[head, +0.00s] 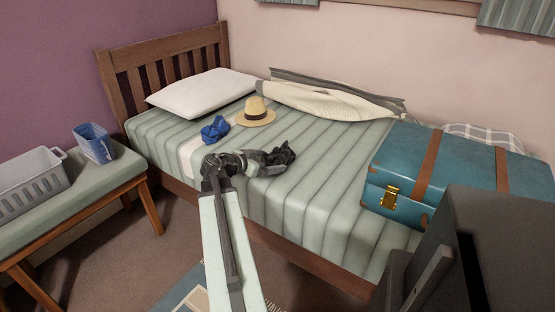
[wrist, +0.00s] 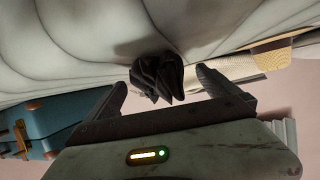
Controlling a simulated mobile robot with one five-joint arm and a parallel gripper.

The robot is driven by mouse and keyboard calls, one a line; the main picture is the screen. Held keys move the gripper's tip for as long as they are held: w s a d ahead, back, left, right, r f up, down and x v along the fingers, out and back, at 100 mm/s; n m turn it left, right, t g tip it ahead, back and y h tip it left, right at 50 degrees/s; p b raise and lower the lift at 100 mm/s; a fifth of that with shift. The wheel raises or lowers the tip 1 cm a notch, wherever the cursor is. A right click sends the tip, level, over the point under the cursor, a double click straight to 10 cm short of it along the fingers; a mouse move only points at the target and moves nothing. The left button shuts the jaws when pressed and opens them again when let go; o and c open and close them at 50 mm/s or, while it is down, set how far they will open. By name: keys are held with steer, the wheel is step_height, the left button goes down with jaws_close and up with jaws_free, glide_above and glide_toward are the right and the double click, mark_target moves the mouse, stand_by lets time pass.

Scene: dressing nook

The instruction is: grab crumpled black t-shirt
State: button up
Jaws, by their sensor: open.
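The crumpled black t-shirt (head: 282,155) lies on the pale green striped mattress (head: 335,165), near its front edge. It also shows in the wrist view (wrist: 157,77) as a small dark bundle, lined up with the gap between my fingers. My gripper (head: 256,160) is just left of the t-shirt in the head view and partly overlaps it. In the wrist view my gripper (wrist: 162,88) is open, with one finger on either side of the bundle. I cannot tell whether the fingers touch it.
A straw hat (head: 256,112), blue cloth (head: 215,129) and white pillow (head: 201,93) lie behind on the bed. A teal suitcase (head: 400,165) stands at right. A bench (head: 70,212) at left holds a grey basket (head: 30,185) and blue bin (head: 95,144). Mattress between t-shirt and suitcase is clear.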

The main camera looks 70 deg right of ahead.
steer(key=shift+b+x, duration=0.3)
steer(key=shift+x, duration=0.95)
steer(key=shift+a, duration=0.1)
steer(key=c, duration=1.6)
step_height(320, 180, up, 10)
steer(key=p, duration=1)
steer(key=shift+r, duration=0.15)
